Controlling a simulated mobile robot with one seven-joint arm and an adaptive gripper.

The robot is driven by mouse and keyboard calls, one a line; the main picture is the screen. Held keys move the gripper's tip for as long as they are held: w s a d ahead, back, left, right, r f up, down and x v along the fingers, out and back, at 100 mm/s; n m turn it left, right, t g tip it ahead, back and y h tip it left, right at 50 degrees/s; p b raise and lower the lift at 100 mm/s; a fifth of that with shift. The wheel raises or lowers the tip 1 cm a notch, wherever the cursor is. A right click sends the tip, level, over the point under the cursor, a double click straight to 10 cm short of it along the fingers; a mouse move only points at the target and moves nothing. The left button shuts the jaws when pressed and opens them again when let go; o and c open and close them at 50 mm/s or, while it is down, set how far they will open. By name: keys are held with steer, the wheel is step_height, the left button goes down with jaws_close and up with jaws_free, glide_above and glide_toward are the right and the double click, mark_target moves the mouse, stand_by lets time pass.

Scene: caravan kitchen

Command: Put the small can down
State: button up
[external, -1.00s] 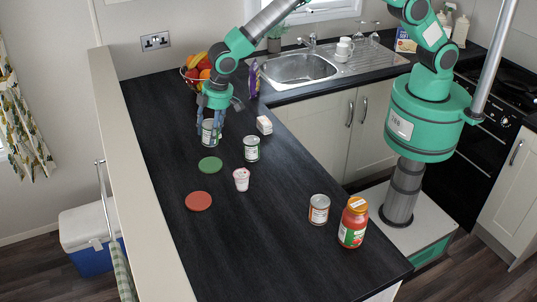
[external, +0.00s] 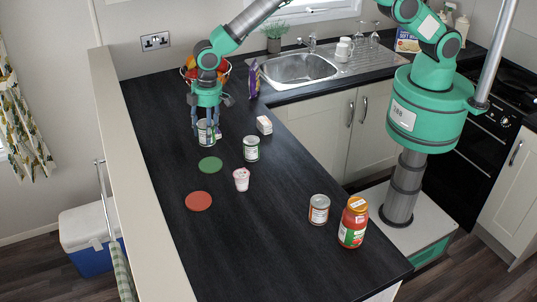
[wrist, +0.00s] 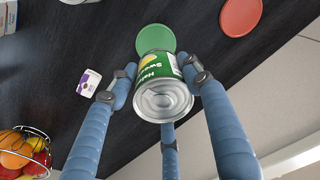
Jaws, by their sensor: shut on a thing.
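My gripper (external: 206,126) points down over the far left part of the dark counter. Its blue fingers are closed around a small can (wrist: 162,70) with a green label and a silver metal end. The same can shows between the fingers in the external view (external: 206,134). I cannot tell whether its base touches the counter. A green disc (external: 210,165) lies in front of the can, and a red disc (external: 198,201) lies farther forward. In the wrist view the green disc (wrist: 152,40) is partly hidden behind the can.
A fruit basket (wrist: 24,152) is behind. A can and red jar (external: 353,225) stand front right.

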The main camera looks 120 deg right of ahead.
steer(key=shift+f+p, duration=0.35)
steer(key=shift+f, duration=2.75)
steer(key=shift+f, duration=0.1)
steer(key=shift+f, duration=1.75)
steer(key=shift+f, duration=0.1)
steer(key=o, duration=1.5)
steer(key=shift+s+a+r+b, duration=0.1)
steer(key=shift+s+r+b, duration=0.1)
steer(key=shift+r, duration=1.8)
steer(key=shift+s+d+r+b, duration=0.1)
steer(key=shift+s+r+b, duration=0.1)
steer(key=shift+r, duration=1.85)
steer(key=shift+s+a+r+b, duration=0.1)
steer(key=shift+s+r, duration=0.1)
steer(key=shift+r, duration=1.8)
